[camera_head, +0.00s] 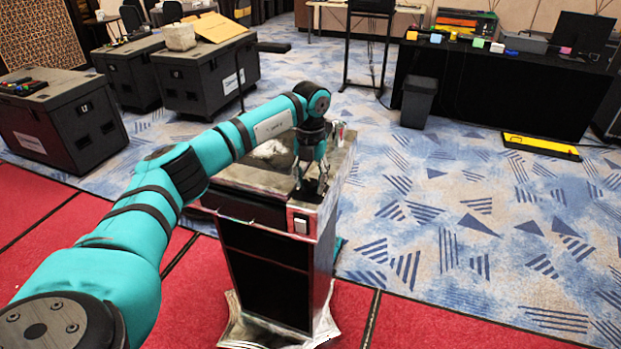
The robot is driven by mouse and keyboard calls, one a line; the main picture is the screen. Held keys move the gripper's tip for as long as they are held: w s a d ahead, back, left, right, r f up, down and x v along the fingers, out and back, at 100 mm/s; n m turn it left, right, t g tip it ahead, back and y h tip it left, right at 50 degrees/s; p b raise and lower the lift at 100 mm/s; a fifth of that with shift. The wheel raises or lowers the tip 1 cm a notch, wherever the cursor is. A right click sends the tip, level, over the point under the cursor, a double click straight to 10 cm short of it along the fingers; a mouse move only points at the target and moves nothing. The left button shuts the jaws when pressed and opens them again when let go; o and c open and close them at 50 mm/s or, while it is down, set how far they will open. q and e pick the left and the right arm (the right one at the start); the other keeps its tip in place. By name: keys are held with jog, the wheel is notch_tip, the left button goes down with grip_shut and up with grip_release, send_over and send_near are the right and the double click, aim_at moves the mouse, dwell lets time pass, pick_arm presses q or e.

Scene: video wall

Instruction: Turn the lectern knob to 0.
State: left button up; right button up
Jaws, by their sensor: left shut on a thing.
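The lectern (268,264) stands in the middle of the view, a grey and black column with a worn top. My left arm comes in from the left and reaches over the lectern top. My left gripper (311,186) points down at the right part of the top and is shut on the knob there. The knob itself is mostly hidden by the fingers, so its marking and setting cannot be read. A small light switch-like plate (300,223) sits on the lectern's front face below the gripper. My right gripper is not in view.
Black flight cases (64,125) stand at the left, one with a cardboard piece (212,27) on top. A black-draped table (500,92) with small coloured items stands at the back right, beside a dark bin (418,102). Patterned carpet right of the lectern is clear.

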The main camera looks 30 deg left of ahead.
aim_at(311, 182)
pick_arm(q)
jog(key=n, duration=0.4)
jog(key=shift+r+n+p, duration=0.1)
jog(key=shift+n+p, duration=0.2)
jog(key=shift+w+n, duration=0.1)
jog(key=shift+n, duration=1.5)
jog(key=o, duration=1.2)
notch_tip(311, 182, up, 12)
jog(key=shift+f, duration=0.1)
